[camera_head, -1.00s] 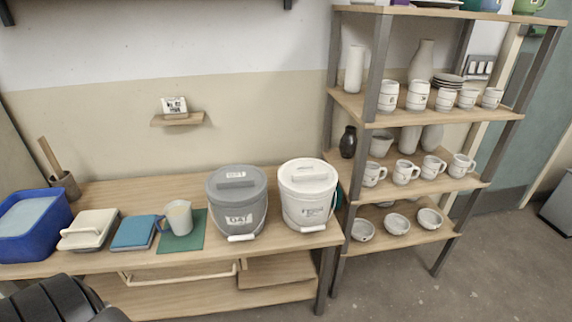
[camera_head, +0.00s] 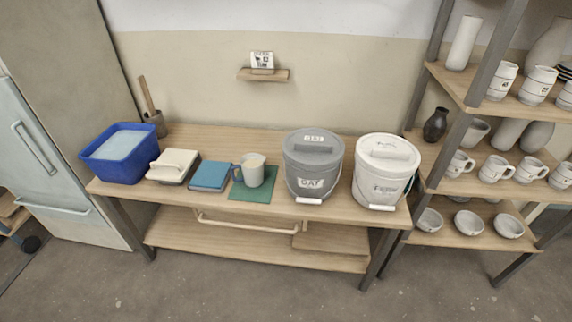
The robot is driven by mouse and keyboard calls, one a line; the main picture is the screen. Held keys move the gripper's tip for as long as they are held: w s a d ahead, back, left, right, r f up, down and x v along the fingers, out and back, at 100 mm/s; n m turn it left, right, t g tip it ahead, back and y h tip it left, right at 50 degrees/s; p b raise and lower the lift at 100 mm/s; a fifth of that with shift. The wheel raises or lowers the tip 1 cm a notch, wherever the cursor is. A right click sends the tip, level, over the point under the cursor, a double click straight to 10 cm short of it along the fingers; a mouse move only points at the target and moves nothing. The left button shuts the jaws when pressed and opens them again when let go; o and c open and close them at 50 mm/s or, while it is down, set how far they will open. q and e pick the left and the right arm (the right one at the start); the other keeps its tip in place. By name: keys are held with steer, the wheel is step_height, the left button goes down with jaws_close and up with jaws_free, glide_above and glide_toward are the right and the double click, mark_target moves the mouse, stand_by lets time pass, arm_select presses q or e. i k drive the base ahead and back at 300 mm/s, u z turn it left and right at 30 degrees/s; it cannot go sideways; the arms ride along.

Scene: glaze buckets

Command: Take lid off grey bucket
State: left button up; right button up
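The grey bucket (camera_head: 311,172) stands upright toward the right of the wooden table. Its grey lid (camera_head: 313,147), with a raised bar handle on top, sits on it. A label is on its front and a white-gripped bail handle hangs at its front. A white bucket (camera_head: 383,179) with its own lid stands close on its right. Neither of my grippers is in view.
The table (camera_head: 180,138) also bears a blue tub (camera_head: 119,152), a white lidded box (camera_head: 172,165), a blue block (camera_head: 210,175) and a mug (camera_head: 251,170) on a green mat (camera_head: 262,194). A pottery shelf (camera_head: 444,77) stands right. The floor in front is clear.

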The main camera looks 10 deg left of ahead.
mark_target(310, 147)
steer(key=z, duration=1.95)
steer(key=i, duration=2.25)
steer(key=u, duration=2.95)
